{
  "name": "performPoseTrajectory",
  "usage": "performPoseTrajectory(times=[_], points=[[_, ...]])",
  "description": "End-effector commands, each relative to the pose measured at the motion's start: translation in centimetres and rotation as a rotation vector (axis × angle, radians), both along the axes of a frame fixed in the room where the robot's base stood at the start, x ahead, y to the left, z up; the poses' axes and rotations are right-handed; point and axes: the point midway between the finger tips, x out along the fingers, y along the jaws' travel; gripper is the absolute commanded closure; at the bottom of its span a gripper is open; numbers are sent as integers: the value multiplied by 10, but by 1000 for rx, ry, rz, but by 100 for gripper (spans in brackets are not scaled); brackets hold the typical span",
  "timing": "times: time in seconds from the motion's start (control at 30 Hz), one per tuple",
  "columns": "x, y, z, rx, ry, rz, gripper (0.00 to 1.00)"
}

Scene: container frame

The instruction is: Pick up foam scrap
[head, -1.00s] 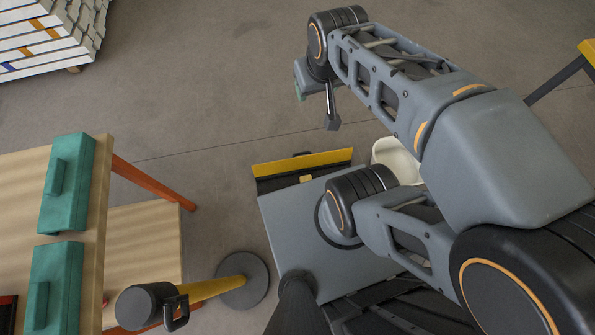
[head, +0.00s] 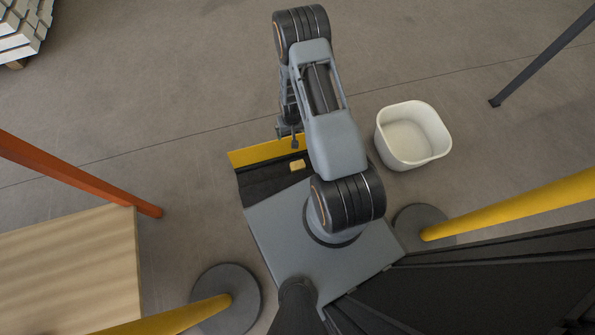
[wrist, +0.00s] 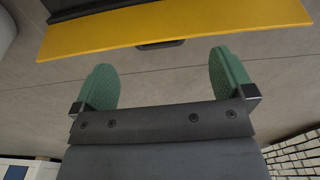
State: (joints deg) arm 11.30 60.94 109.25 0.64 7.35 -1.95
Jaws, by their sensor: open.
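A small pale-yellow block, which looks like the foam scrap (head: 297,164), lies on a dark surface just behind a yellow strip (head: 262,152) at the front of my base in the head view. It does not show in the wrist view. My gripper (wrist: 165,78) is open and empty, with green pads apart. The yellow strip crosses the wrist view beyond the fingers. In the head view my gripper (head: 288,135) is partly hidden by my arm and hangs near the strip, close to the block; its height above is unclear.
An empty-looking white bin (head: 413,134) stands on the floor to the right. Yellow posts on round dark bases (head: 228,302) flank my base. A wooden table (head: 70,265) and an orange leg (head: 85,177) are at left.

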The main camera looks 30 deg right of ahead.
Motion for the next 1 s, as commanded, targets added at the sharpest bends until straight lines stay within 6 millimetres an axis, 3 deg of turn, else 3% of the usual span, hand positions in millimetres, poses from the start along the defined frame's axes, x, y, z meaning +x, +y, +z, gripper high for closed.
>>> performPoseTrajectory(times=[0.03,0.1,0.2,0.4,0.7,1.0], points=[[-10,-1,-42,3,16,-7,0],[-19,-2,-73,5,26,-13,0],[-29,-3,-103,6,35,-20,0],[-40,-3,-143,8,42,-26,0],[-41,-3,-197,8,42,-26,0],[-40,-3,-216,8,42,-26,0]])
